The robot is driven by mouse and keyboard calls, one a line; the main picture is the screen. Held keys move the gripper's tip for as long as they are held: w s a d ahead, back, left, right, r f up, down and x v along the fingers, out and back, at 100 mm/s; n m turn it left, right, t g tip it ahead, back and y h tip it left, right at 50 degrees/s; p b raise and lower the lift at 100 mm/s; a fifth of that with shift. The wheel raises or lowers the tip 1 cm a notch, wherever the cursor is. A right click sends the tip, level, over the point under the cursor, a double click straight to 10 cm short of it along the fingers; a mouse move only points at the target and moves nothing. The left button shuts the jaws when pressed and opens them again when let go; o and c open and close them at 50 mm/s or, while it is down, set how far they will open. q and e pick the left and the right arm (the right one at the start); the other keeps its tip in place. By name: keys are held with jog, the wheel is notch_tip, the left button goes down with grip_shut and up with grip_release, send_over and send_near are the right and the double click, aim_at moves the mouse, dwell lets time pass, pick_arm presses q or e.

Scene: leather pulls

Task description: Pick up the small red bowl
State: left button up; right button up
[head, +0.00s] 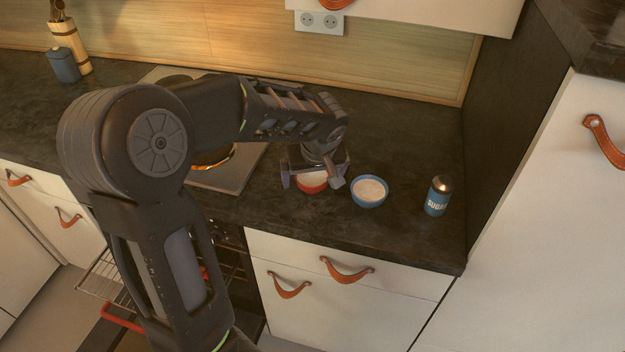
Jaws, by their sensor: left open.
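The small red bowl (312,187) stands on the dark countertop, with pale contents showing inside. My left gripper (313,183) reaches in from the left and points down over the red bowl. Its fingers are apart, one at the bowl's left and one at its right front. The gripper hides part of the bowl's rim and far side. I cannot tell whether the fingers touch it. My right gripper is not in view.
A blue bowl (369,192) with pale contents stands just right of the red bowl. A blue sugar shaker (438,196) stands farther right. The stove (228,178) lies left, partly behind my arm. A tall dark side panel (505,120) bounds the counter at right.

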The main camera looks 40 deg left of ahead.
pick_arm(q)
jog(key=c, duration=1.6)
jog(key=shift+r, duration=0.3)
jog(key=shift+r+b, duration=0.35)
jog(key=shift+r, duration=4.35)
